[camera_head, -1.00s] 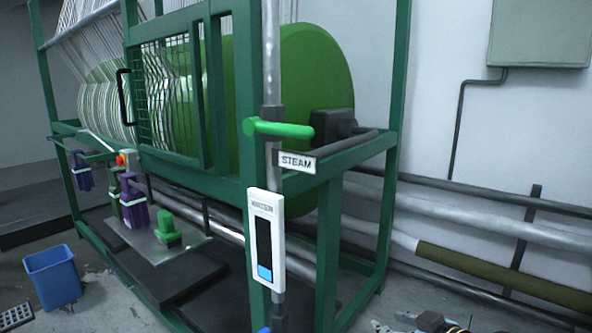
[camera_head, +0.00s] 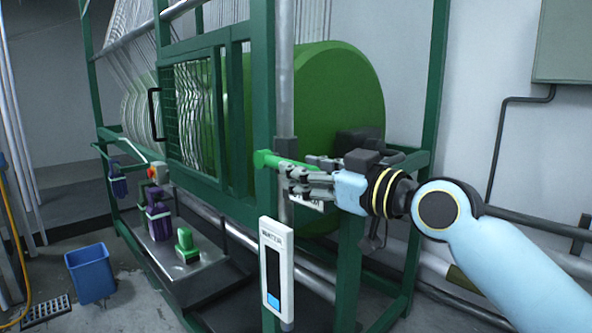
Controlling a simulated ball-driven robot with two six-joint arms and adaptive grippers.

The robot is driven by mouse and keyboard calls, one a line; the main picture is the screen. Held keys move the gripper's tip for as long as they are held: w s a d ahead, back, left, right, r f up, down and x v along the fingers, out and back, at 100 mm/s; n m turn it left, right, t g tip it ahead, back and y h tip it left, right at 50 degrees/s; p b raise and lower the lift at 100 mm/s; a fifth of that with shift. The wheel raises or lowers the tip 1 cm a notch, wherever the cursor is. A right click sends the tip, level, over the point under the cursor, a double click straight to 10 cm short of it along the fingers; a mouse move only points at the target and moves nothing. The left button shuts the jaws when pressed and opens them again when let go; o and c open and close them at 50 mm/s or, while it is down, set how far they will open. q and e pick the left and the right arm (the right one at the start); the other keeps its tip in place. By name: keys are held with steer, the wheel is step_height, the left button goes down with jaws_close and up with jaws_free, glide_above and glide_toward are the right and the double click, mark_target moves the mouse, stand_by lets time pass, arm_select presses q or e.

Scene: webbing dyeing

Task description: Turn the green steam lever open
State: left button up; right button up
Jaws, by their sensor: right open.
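The green steam lever (camera_head: 267,158) lies roughly level across the grey vertical pipe (camera_head: 284,95) on the front of the green machine frame. Its left end shows clear; its right part is hidden behind my right gripper. My right gripper (camera_head: 288,178) comes in from the right with its fingers at the lever, open. I cannot tell whether the fingers touch the lever. The STEAM label is mostly hidden behind the gripper. My left gripper is not in view.
A white water gauge (camera_head: 277,268) hangs on the pipe below the lever. A large green drum (camera_head: 335,100) sits behind the frame. Purple bottles (camera_head: 159,222) stand on a low platform, and a blue bin (camera_head: 91,272) stands on the floor at the left.

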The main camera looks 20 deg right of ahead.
steer(key=shift+x, duration=1.2)
jaws_close()
